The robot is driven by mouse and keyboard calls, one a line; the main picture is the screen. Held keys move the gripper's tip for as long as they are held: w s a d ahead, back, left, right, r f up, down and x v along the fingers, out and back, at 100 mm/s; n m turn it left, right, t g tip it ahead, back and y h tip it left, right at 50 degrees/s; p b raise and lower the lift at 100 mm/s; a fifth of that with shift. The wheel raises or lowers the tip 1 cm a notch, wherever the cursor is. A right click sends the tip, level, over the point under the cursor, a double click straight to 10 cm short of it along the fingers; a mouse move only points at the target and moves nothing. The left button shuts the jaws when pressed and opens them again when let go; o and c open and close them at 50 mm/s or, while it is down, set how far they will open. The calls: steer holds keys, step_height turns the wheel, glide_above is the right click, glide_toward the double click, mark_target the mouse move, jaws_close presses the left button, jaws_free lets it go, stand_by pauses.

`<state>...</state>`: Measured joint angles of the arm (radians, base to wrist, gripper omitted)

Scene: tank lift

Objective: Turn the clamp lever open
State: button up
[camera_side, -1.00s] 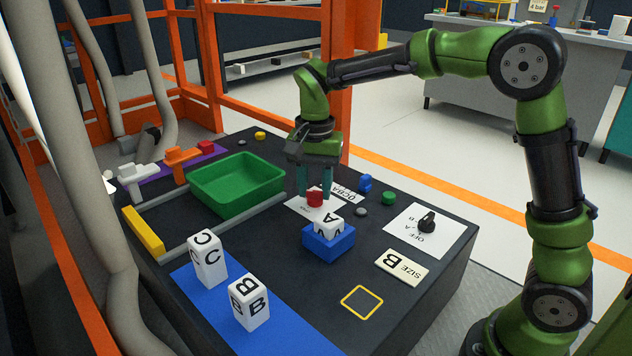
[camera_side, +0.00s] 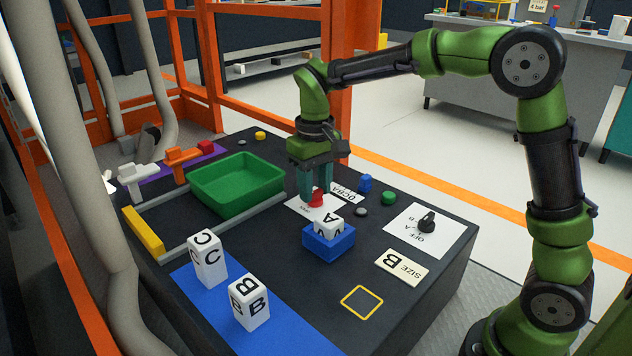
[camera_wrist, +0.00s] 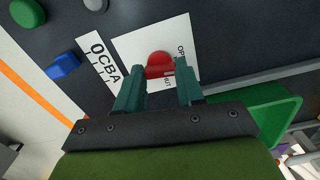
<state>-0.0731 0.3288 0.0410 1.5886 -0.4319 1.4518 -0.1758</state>
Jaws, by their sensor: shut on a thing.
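The red lever knob (camera_side: 316,197) sits on a white card (camera_side: 301,208) near the middle of the black table. In the wrist view, the red knob (camera_wrist: 159,62) has a small pale mark at its lower right edge. The card (camera_wrist: 135,45) carries partly hidden lettering, "OPE" at the right and "UT" below the knob. My gripper (camera_side: 318,194) points down over the card, with its two teal fingers on either side of the knob. In the wrist view, my gripper (camera_wrist: 160,69) is shut on the knob, though finger contact is partly hidden.
A blue block with a white A cube (camera_side: 328,243) stands just in front of my gripper. A green tray (camera_side: 238,182) lies to the left, a dial card (camera_side: 424,240) to the right. White C (camera_side: 208,260) and B (camera_side: 249,303) blocks stand at the front.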

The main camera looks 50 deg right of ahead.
mark_target(315, 191)
steer(key=shift+n, duration=0.6)
steer(key=shift+r, duration=0.1)
steer(key=o, duration=1)
steer(key=shift+o, duration=0.2)
step_height(315, 191, up, 17)
